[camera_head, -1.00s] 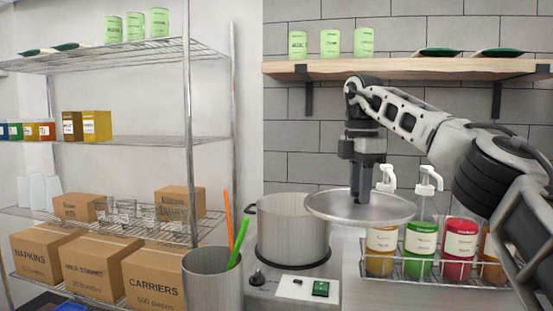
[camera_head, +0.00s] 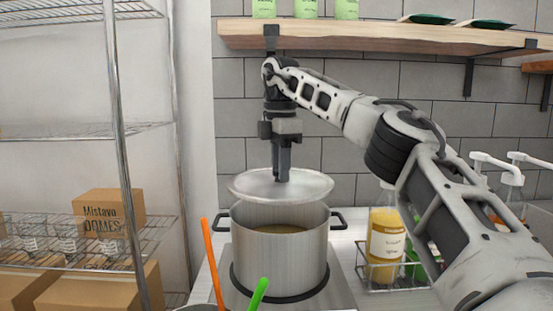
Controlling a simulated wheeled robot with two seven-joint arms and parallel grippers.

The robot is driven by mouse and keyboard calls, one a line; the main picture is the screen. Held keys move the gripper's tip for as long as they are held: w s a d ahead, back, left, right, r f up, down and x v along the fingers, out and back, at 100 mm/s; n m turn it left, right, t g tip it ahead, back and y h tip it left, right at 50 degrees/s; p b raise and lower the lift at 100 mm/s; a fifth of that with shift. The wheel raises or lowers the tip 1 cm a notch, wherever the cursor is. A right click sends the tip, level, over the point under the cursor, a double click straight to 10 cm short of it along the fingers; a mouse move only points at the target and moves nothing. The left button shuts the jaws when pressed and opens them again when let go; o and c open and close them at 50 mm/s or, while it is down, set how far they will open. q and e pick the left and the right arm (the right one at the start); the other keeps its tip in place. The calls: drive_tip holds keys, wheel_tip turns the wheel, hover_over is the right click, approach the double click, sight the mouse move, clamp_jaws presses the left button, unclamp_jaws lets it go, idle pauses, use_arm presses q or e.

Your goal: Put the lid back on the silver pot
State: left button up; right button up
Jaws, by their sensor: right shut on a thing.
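The silver pot (camera_head: 279,264) stands upright on a cooker plate in the middle of the view. Its two dark handles stick out at the sides, and brownish contents show inside. My right gripper (camera_head: 281,178) is shut on the lid (camera_head: 255,189) at its top centre and points straight down. The lid is about level, raised above the back part of the pot's rim, with a gap at the front where the inside shows. The knob is hidden between the fingers. My left gripper is not in view.
An orange stick (camera_head: 212,262) and a green stick (camera_head: 257,293) rise from a container in front of the pot. A wire rack with a yellow bottle (camera_head: 386,245) stands to the right, partly behind my right arm. A wooden shelf (camera_head: 380,39) hangs above.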

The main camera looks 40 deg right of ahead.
sight(280, 186)
wheel_tip(280, 186, down, 3)
drive_tip(key=shift+w+f+b, duration=0.1)
drive_tip(key=shift+b, duration=0.25)
drive_tip(key=shift+f+b, duration=0.45)
drive_tip(key=shift+f, duration=0.3)
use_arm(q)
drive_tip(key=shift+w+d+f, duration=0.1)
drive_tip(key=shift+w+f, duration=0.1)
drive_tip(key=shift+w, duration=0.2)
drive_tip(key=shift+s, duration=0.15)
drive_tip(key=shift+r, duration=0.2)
use_arm(e)
drive_tip(key=shift+f, duration=0.15)
idle(1.3)
